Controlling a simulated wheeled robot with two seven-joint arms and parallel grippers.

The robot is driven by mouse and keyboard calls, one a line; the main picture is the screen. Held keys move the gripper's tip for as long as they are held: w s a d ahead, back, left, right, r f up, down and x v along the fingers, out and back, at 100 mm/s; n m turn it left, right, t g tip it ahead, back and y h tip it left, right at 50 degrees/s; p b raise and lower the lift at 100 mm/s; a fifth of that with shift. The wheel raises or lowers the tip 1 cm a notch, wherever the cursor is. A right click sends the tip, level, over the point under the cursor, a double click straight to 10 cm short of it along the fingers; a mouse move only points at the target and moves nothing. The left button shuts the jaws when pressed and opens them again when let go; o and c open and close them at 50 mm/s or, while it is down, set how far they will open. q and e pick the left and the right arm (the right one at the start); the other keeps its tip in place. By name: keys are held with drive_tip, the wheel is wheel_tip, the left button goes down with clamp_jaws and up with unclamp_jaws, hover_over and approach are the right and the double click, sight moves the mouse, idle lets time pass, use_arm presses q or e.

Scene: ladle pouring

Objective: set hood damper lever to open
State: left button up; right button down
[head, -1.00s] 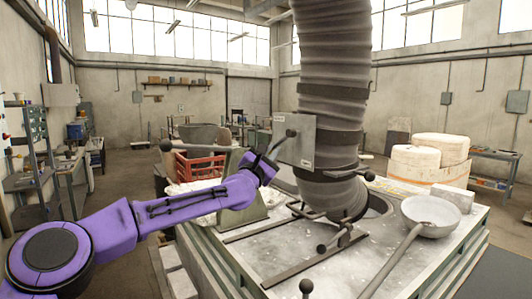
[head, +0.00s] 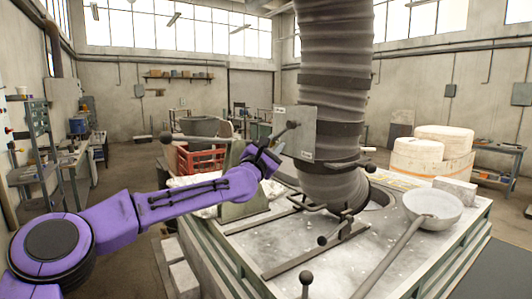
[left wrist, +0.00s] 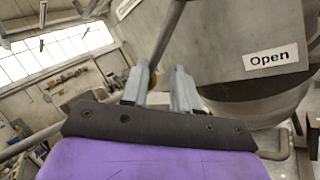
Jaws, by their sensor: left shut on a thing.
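The hood damper lever (head: 284,134) is a thin dark rod with a round dark end, in front of a grey plate (head: 303,146) on the hood duct (head: 335,60). My left gripper (head: 274,153) is at the lower left end of the rod, beside the plate's left edge. In the left wrist view the rod (left wrist: 168,32) runs down between the fingers of my left gripper (left wrist: 160,82), which is shut on it. The plate carries an "Open" label (left wrist: 270,58) to the right of the rod. A second label (left wrist: 127,8) is cut off. My right gripper is not in view.
Below the duct is a bench-like furnace top (head: 280,240) with a metal frame and black ball knobs (head: 306,278). A long-handled ladle (head: 432,206) lies on its right side. A red crate (head: 200,158) stands behind my left arm.

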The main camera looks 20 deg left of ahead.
use_arm(q)
drive_tip(key=f+b+v, duration=0.1)
drive_tip(key=b+v, duration=0.7)
drive_tip(key=v, duration=0.3)
drive_tip(key=shift+a+f, duration=0.2)
drive_tip(key=shift+f, duration=0.15)
drive_tip(key=shift+w, duration=0.2)
drive_tip(key=shift+b, duration=0.45)
